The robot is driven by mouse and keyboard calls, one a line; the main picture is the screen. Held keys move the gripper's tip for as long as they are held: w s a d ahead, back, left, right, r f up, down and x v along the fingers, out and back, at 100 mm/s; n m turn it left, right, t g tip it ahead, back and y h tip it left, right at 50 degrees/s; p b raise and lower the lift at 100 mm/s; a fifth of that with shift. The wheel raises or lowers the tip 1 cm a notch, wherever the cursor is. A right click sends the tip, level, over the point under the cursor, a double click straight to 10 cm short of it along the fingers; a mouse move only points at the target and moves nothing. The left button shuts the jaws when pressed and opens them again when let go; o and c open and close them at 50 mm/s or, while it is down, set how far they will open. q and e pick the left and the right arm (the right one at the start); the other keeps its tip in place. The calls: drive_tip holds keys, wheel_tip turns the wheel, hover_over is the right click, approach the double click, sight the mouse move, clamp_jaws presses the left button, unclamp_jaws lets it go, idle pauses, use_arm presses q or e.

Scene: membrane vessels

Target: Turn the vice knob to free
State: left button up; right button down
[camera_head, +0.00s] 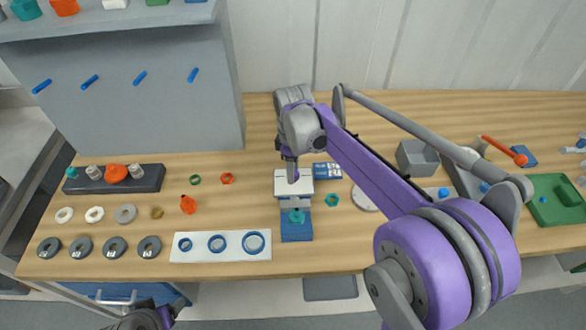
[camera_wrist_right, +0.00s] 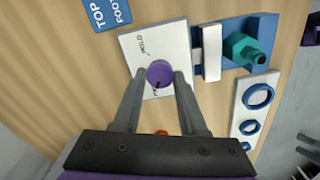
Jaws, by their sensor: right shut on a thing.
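The vice (camera_head: 297,235) has a blue base and white jaws, and it stands mid-bench with a teal fitting (camera_head: 297,216) at its near end. The teal fitting also shows in the right wrist view (camera_wrist_right: 243,48). A white plate (camera_wrist_right: 133,40) bears printed labels, one reading like HELD; the other is partly covered. The round purple vice knob (camera_wrist_right: 160,73) sits on this plate. My right gripper (camera_wrist_right: 161,78) is shut on the knob, one finger on each side. In the head view my right gripper (camera_head: 293,177) comes down from above. Part of my left gripper (camera_head: 150,318) shows at the bottom edge.
A white panel with blue rings (camera_head: 200,258) lies left of the vice. Several dark discs (camera_head: 115,248) and a dark rack (camera_head: 90,184) stand further left. A grey box (camera_head: 418,160) and a green tray (camera_head: 550,210) are on the right. My right arm covers part of the bench.

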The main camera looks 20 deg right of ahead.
drive_tip(key=shift+c, duration=2.2)
unclamp_jaws()
drive_tip(key=shift+r, duration=0.1)
wheel_tip(320, 180, up, 11)
drive_tip(key=shift+f+p, duration=0.2)
drive_tip(key=shift+p, duration=0.15)
drive_tip(key=s+a+f+m+t, duration=0.1)
drive_tip(key=s+f+m, duration=0.2)
drive_tip(key=s, duration=0.4)
drive_tip(key=s+a+f+m+t, duration=0.1)
drive_tip(key=s+f+m+t, duration=0.1)
drive_tip(key=s+f+m, duration=0.2)
drive_tip(key=s+a+f+m+t, duration=0.1)
drive_tip(key=s+f+m+t, duration=0.1)
drive_tip(key=s+f, duration=0.3)
drive_tip(key=shift+s+a+f+m+p, duration=0.1)
drive_tip(key=shift+s+m, duration=0.15)
drive_tip(key=shift+s, duration=0.5)
drive_tip(key=shift+s+d+f+m+p, duration=0.1)
drive_tip(key=shift+s+f+m, duration=0.1)
drive_tip(key=shift+s, duration=0.6)
drive_tip(key=shift+s+a+f+m+p, duration=0.1)
drive_tip(key=shift+s+m, duration=0.15)
drive_tip(key=shift+s, duration=0.5)
